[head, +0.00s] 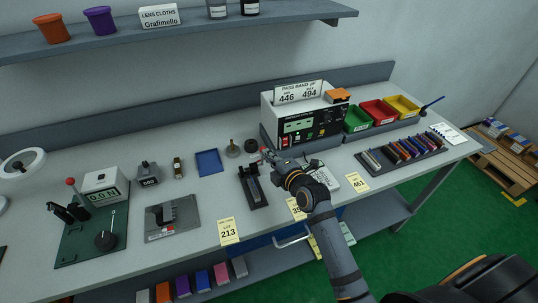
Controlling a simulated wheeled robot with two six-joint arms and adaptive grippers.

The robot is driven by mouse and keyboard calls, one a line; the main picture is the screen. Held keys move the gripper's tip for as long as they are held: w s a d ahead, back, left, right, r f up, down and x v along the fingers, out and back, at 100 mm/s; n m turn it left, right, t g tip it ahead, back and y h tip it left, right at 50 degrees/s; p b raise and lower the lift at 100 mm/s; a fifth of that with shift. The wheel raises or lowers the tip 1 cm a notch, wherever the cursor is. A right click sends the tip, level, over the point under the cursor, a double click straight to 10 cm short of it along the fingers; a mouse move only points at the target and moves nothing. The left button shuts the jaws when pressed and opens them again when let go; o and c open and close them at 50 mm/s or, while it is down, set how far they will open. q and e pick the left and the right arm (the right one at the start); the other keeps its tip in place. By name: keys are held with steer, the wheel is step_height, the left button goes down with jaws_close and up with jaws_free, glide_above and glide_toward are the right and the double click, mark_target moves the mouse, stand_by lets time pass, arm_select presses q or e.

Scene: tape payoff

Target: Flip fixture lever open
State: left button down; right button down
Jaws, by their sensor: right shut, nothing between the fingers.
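A dark narrow fixture (254,189) lies on the bench near the middle, in front of the tester box. My right gripper (268,157) is just above and right of its far end in the picture. It is shut with nothing held, and a small red part shows at its tips. I cannot tell whether the tips touch the fixture or a lever on it. The lever's position is hidden or too small to tell. My left gripper is not in view.
The tester box (297,124) stands behind my right gripper. Green, red and yellow bins (378,111) and a rack of coloured pieces (402,153) are to the right. A blue tray (209,162) and a grey plate block (172,215) lie left. An overhead shelf (190,37) spans the back.

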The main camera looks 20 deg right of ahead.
steer(key=w+g+p, duration=0.1)
steer(key=p, duration=0.2)
steer(key=w+r+g+p, duration=0.1)
steer(key=w+g+p, duration=0.1)
steer(key=p, duration=0.2)
steer(key=shift+w+r, duration=0.15)
steer(key=shift+r, duration=0.05)
steer(key=shift+w+a, duration=0.1)
steer(key=shift+w, duration=0.9)
